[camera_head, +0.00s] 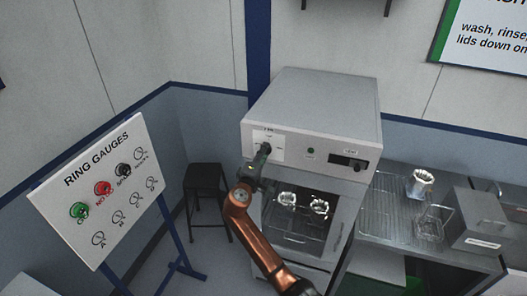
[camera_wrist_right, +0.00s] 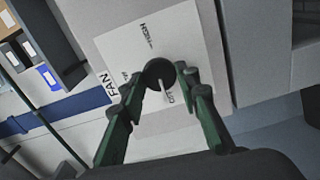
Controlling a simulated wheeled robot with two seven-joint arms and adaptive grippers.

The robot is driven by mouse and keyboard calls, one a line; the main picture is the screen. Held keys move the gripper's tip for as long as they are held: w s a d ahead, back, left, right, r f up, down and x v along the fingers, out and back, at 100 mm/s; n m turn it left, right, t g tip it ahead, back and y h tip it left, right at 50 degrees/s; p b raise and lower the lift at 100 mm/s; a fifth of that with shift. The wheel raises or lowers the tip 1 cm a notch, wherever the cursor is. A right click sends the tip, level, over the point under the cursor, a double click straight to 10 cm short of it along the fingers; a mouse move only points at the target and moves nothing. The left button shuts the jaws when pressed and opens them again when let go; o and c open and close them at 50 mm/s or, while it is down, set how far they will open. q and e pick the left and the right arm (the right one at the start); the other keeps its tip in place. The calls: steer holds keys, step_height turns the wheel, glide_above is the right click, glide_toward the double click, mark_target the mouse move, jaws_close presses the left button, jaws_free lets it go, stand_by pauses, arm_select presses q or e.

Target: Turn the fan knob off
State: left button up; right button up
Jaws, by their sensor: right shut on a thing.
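The fan knob (camera_wrist_right: 158,72) is a dark round knob on a white plate marked FAN and HIGH. A pale line on it points down in the right wrist view, beside small lettering that seems to read OFF. My right gripper (camera_wrist_right: 160,78) is shut on the knob, with one green-and-dark finger on each side. In the head view my right gripper (camera_head: 261,158) is at the plate on the upper left front of the grey oven-like machine (camera_head: 325,100), and it partly hides the knob. My left gripper is not in view.
Below the panel is a glass door (camera_head: 297,222) with metal parts behind it. A ring gauge board (camera_head: 97,190) stands at left and a dark stool (camera_head: 205,180) between. A steel bench (camera_head: 385,215) at right holds a ringed metal part (camera_head: 420,184) and a grey box (camera_head: 477,222).

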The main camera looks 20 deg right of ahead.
steer(key=shift+a+n, duration=0.2)
steer(key=shift+n, duration=0.4)
steer(key=o, duration=1.1)
steer(key=shift+w+a, duration=0.1)
steer(key=shift+d, duration=0.2)
steer(key=v, duration=1.2)
